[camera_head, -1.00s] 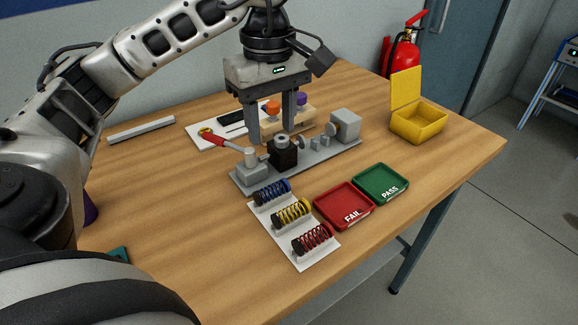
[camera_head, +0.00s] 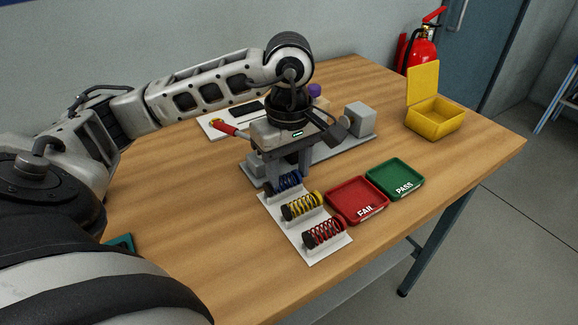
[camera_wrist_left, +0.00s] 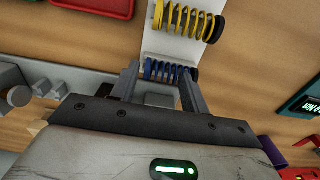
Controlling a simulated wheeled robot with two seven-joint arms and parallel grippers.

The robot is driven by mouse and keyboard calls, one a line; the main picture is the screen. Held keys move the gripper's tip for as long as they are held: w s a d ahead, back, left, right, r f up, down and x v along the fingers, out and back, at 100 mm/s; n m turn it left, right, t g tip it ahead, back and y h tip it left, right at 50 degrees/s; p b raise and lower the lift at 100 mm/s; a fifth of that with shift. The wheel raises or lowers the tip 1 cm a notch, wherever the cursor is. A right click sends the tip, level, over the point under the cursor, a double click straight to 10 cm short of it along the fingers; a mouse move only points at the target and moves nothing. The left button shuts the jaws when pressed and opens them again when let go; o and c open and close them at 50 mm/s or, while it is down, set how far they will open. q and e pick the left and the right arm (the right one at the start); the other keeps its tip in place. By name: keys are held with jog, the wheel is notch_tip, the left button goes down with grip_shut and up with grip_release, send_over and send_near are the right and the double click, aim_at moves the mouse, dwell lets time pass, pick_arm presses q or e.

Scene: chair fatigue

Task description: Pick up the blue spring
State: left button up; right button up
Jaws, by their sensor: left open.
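The blue spring (camera_head: 288,181) lies on its side at the far end of a white holder plate (camera_head: 310,249), beyond the yellow spring (camera_head: 302,206) and the red spring (camera_head: 324,233). My left gripper (camera_head: 288,180) is open and points down over the blue spring, partly hiding it. In the left wrist view the blue spring (camera_wrist_left: 168,70) shows between the two fingertips of my left gripper (camera_wrist_left: 160,75). I cannot tell whether the fingers touch it. The yellow spring (camera_wrist_left: 188,20) is just past it there. My right gripper is not in view.
A red FAIL tray (camera_head: 357,201) and a green PASS tray (camera_head: 395,178) stand right of the springs. A grey test fixture (camera_head: 360,120) is behind, partly hidden by my left gripper. A yellow open box (camera_head: 435,118) is at the back right. The wooden table's left front is mostly clear.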

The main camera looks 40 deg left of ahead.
pick_arm(q)
jog(key=c, duration=0.7)
jog(key=shift+c, duration=0.2)
jog(key=shift+r, duration=0.15)
